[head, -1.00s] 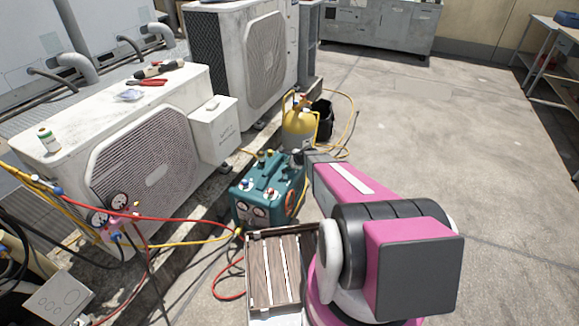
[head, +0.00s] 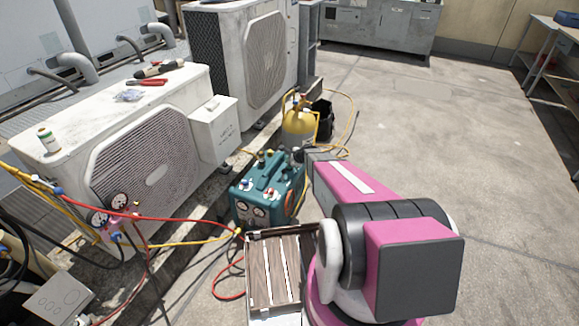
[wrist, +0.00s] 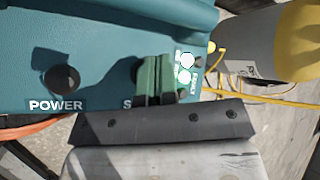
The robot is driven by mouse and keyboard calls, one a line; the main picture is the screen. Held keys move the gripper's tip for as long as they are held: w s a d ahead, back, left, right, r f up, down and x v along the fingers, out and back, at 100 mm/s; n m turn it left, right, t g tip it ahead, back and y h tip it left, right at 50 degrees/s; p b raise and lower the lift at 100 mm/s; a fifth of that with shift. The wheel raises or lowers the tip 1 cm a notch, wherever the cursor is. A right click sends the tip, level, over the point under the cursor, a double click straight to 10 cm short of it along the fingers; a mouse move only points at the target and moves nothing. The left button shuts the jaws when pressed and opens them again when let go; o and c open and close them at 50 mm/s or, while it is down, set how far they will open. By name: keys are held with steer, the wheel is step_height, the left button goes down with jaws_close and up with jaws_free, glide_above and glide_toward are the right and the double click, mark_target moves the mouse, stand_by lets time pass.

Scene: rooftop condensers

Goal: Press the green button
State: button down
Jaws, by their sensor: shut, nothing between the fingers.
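The teal machine (head: 282,182) stands on the ground beside the condenser, partly covered by my arm in the head view. In the wrist view its teal panel (wrist: 100,40) fills the upper left, with a dark round knob (wrist: 62,78) above the word POWER. My gripper (wrist: 156,62) is shut and empty, its narrow greenish fingers together in front of the panel. They cover most of a label starting with S. Whether the fingertips touch the panel, I cannot tell.
A yellow-topped cylinder (head: 298,124) stands just behind the machine and shows at the upper right of the wrist view (wrist: 262,45). A slatted crate (head: 262,275) is in front. Red and yellow hoses cross at left. Open concrete floor (head: 440,120) lies to the right.

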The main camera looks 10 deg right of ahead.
steer(key=shift+r, duration=0.4)
steer(key=shift+r, duration=2.55)
steer(key=s+r+n+g+h, duration=0.2)
steer(key=s+r+n, duration=0.3)
steer(key=s, duration=0.5)
steer(key=s+r+n+g+h, duration=0.1)
steer(key=s+r+n+g, duration=0.1)
steer(key=s+r+n, duration=0.3)
steer(key=s+r+n+g+h, duration=0.2)
steer(key=s+r+n, duration=0.3)
steer(key=s+n, duration=0.4)
steer(key=s+g, duration=0.1)
steer(key=s, duration=0.6)
steer(key=shift+s+d+r+h, duration=0.15)
steer(key=shift+s+r+h, duration=0.15)
steer(key=shift+s, duration=0.1)
steer(key=shift+f, duration=0.1)
